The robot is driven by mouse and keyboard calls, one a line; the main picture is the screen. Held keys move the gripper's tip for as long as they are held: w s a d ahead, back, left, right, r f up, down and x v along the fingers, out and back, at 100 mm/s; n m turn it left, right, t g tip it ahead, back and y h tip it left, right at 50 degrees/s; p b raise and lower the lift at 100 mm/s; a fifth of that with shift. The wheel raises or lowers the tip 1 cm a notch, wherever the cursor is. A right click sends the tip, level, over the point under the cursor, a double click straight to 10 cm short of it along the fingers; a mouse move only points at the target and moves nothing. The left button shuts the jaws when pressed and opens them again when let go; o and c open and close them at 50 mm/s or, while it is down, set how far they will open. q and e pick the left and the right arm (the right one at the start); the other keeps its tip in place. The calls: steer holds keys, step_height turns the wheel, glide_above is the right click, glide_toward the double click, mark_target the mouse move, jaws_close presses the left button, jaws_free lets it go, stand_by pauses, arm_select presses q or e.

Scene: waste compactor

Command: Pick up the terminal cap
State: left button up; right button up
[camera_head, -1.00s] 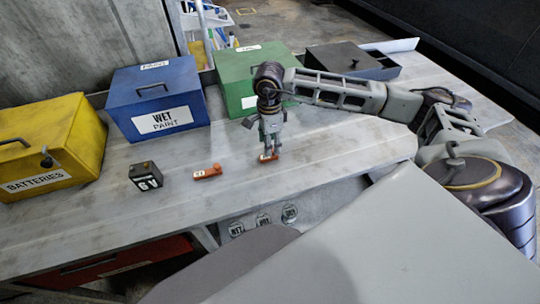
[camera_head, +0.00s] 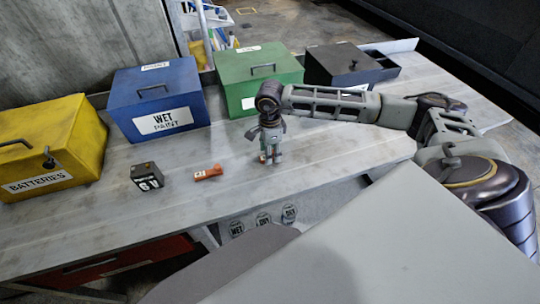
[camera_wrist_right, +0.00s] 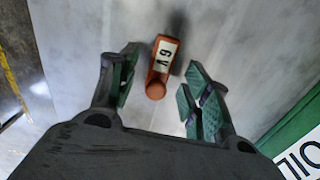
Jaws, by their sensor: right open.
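An orange terminal cap (camera_wrist_right: 161,66) with a white label lies on the grey bench. In the right wrist view it lies between the fingers of my right gripper (camera_wrist_right: 160,92), which is open, with a gap on both sides. My left gripper is not in view.
Yellow batteries box (camera_head: 50,150), blue wet paint box (camera_head: 157,98), green box (camera_head: 259,75) and dark grey box (camera_head: 350,64) stand along the back of the bench (camera_head: 340,150). The surface around the gripper is clear.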

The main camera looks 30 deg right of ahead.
steer(key=shift+f, duration=0.8)
steer(key=c, duration=0.9)
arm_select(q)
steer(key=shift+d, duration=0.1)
arm_select(e)
steer(key=shift+c, duration=0.2)
